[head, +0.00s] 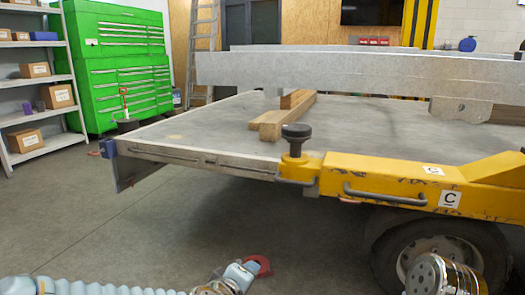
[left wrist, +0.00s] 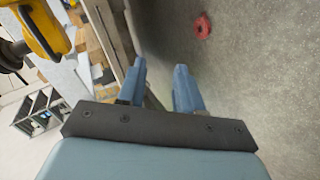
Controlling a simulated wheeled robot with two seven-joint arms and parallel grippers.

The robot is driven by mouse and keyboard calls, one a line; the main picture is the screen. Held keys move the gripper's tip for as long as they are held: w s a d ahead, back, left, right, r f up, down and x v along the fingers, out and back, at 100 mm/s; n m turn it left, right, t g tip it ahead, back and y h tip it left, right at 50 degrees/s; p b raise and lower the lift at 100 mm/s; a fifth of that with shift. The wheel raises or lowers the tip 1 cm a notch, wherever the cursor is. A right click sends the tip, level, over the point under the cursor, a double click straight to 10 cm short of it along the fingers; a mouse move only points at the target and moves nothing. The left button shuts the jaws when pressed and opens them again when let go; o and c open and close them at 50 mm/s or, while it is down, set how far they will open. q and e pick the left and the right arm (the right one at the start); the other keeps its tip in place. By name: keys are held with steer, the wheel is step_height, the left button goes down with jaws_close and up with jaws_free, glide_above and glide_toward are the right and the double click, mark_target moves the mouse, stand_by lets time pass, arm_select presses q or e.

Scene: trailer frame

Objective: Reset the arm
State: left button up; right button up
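My left arm comes in along the bottom edge of the head view, low beside the trailer. My left gripper (head: 240,274) shows there only in part. In the left wrist view its two blue fingers (left wrist: 160,66) stand apart with nothing between them. A red ring-shaped thing (left wrist: 202,26) lies on the floor beyond the fingertips. It also shows in the head view (head: 259,264), partly behind the gripper. A metal piece of my right arm shows at the bottom right of the head view, but the right gripper is out of view.
The flat trailer bed (head: 200,125) carries wooden blocks (head: 284,115) and a long metal beam (head: 340,75). A yellow bracket (head: 360,175) with a black knob (head: 296,131) is at its near corner. A wheel (head: 440,245) is below. Shelves (head: 35,90) and green cabinets (head: 120,60) stand behind. The left floor is clear.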

arm_select(q)
steer(key=s+a+f+m+g, duration=0.2)
steer(key=a+f+m+g, duration=0.1)
steer(key=f, duration=1)
steer(key=s+a+f+m+g, duration=0.1)
steer(key=a+f+m+g, duration=0.15)
steer(key=f, duration=1.05)
steer(key=s+a+f+m+g, duration=0.2)
steer(key=s+f+g, duration=0.3)
steer(key=s+f, duration=0.8)
steer(key=shift+a+m, duration=0.4)
steer(key=shift+m, duration=0.05)
